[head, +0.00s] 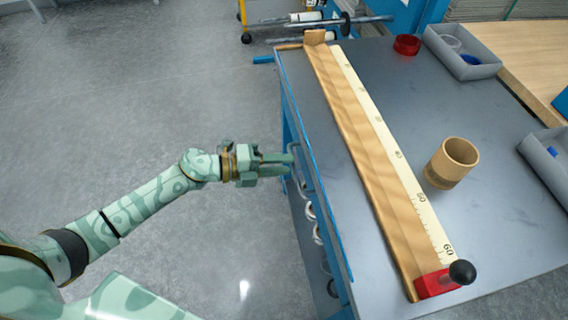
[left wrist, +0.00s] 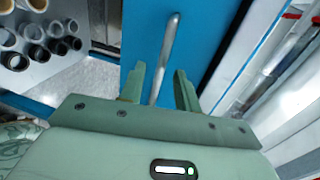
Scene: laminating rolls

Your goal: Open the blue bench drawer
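The blue bench drawer (left wrist: 195,50) has a blue front with a metal bar handle (left wrist: 168,45); in the head view the handle (head: 297,178) shows edge-on at the bench's left side. My left gripper (head: 291,163) is at the handle. In the left wrist view my left gripper (left wrist: 160,85) is open, with one finger on each side of the bar. I cannot tell whether either finger touches it. The drawer front looks flush with the bench. My right gripper is not in view.
The grey bench top (head: 370,75) carries a wooden ruler board (head: 365,150) with a red stop (head: 435,283), a cardboard roll (head: 452,163), a red ring (head: 407,44) and grey bins (head: 462,50). Rolls sit on a shelf below. The floor left of the bench is clear.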

